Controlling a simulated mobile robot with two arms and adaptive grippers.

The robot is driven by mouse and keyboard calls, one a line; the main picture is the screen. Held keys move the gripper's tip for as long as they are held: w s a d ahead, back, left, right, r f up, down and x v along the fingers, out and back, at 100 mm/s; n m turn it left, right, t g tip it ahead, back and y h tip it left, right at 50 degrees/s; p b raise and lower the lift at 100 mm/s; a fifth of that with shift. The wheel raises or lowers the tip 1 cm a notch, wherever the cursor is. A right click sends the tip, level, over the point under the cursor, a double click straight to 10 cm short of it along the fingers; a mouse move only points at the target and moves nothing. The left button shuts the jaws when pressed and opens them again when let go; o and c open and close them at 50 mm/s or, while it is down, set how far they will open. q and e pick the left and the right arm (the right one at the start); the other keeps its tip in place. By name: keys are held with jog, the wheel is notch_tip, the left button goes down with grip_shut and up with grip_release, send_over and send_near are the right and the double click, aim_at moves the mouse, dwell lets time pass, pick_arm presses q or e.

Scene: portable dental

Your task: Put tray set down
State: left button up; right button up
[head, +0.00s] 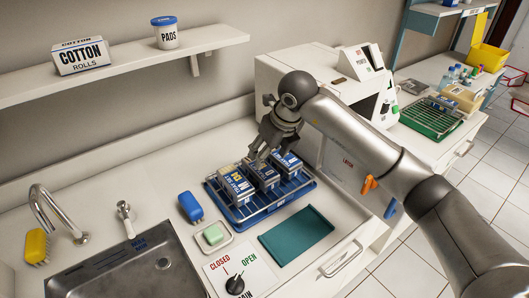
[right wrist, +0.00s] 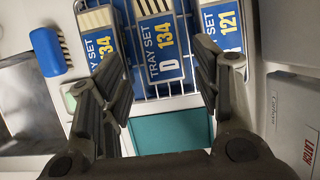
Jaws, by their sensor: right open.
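Several blue-and-white packs labelled TRAY SET stand in a row in a blue wire rack (head: 274,206) on the counter. The left pack (head: 236,187), middle pack (head: 262,177) and right pack (head: 288,164) all show. My right gripper (head: 262,158) is over the rack from above. A teal tray (head: 297,236) lies flat and empty in front of the rack. My left gripper is not in view.
A blue brush (head: 190,207), green soap (head: 213,234) in a dish and a CLOSED/OPEN drain sign (head: 240,270) lie near the sink (head: 135,275). A shelf (head: 110,75) hangs behind.

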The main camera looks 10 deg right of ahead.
jog(key=shift+p+v, duration=0.4)
jog(key=shift+v, duration=1)
